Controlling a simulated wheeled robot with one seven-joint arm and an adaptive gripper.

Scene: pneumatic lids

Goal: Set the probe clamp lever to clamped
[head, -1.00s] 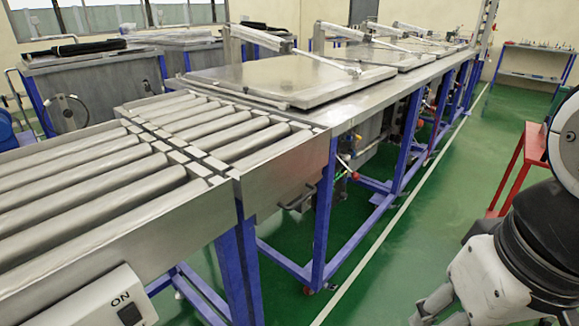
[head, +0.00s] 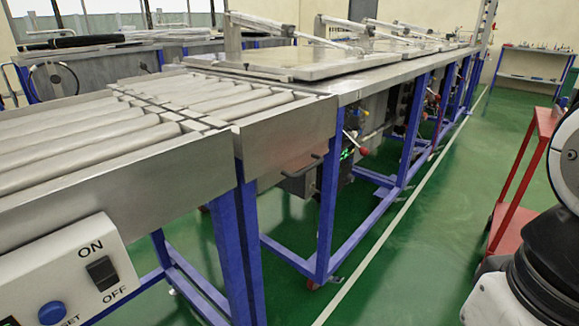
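I cannot make out a probe clamp lever for certain. Small coloured handles (head: 364,151), one red-tipped, show under the near end of the lidded bench, too small to read their setting. A dark box with a green display (head: 348,154) sits beside them. My gripper is out of view; only part of my arm shows at the lower right edge.
A roller conveyor (head: 130,196) fills the left, with an ON/OFF switch box (head: 80,274) at its near side. The steel bench (head: 380,83) with flat lids (head: 290,62) runs away behind it. A red cart (head: 508,222) stands at the right. The green aisle (head: 420,250) between is clear.

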